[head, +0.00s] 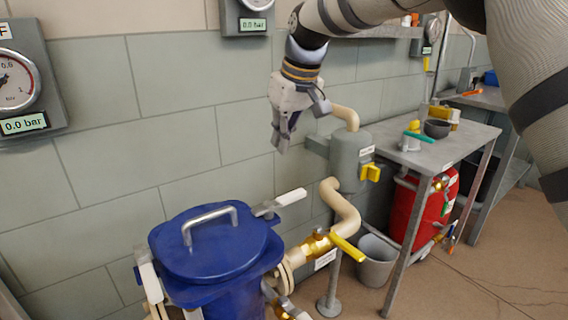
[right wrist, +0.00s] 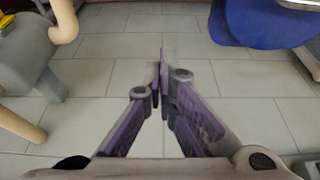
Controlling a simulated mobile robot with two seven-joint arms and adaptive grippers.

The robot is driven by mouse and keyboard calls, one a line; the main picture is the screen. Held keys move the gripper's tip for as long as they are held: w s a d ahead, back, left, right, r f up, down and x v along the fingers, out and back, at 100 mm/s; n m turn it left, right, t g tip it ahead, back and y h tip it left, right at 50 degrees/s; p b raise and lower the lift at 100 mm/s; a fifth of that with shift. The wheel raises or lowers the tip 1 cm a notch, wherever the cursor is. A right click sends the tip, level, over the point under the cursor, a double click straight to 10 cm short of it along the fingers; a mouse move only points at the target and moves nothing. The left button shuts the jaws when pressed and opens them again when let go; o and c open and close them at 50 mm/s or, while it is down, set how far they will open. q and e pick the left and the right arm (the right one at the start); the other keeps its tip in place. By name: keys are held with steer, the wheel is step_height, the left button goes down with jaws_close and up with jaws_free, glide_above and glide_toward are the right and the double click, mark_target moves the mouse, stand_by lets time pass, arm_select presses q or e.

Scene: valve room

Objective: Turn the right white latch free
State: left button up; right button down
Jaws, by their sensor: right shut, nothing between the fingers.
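The right white latch (head: 288,199) sits at the right rim of the blue vessel's lid (head: 215,240), its white handle pointing out to the right and slightly up. A second white latch (head: 150,279) is at the lid's left side. My right gripper (head: 281,146) hangs in the air above and beyond the lid, near the wall, fingers pointing down. It is shut and empty, apart from the latch. In the right wrist view its fingers (right wrist: 163,80) meet with nothing between them, and the blue lid's edge (right wrist: 258,22) shows at upper right. My left gripper is not in view.
A grey tank (head: 350,158) with a yellow valve stands right of the gripper, with cream pipes. A yellow-handled valve (head: 347,246) is right of the vessel. A bucket (head: 376,262) and a metal table (head: 425,150) stand further right. The tiled wall is close behind.

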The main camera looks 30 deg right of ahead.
mark_target(280, 205)
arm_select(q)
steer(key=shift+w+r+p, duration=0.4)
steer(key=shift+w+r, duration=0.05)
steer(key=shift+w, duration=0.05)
arm_select(e)
step_height(280, 205, down, 9)
steer(key=shift+s, duration=0.4)
steer(key=shift+d, duration=0.1)
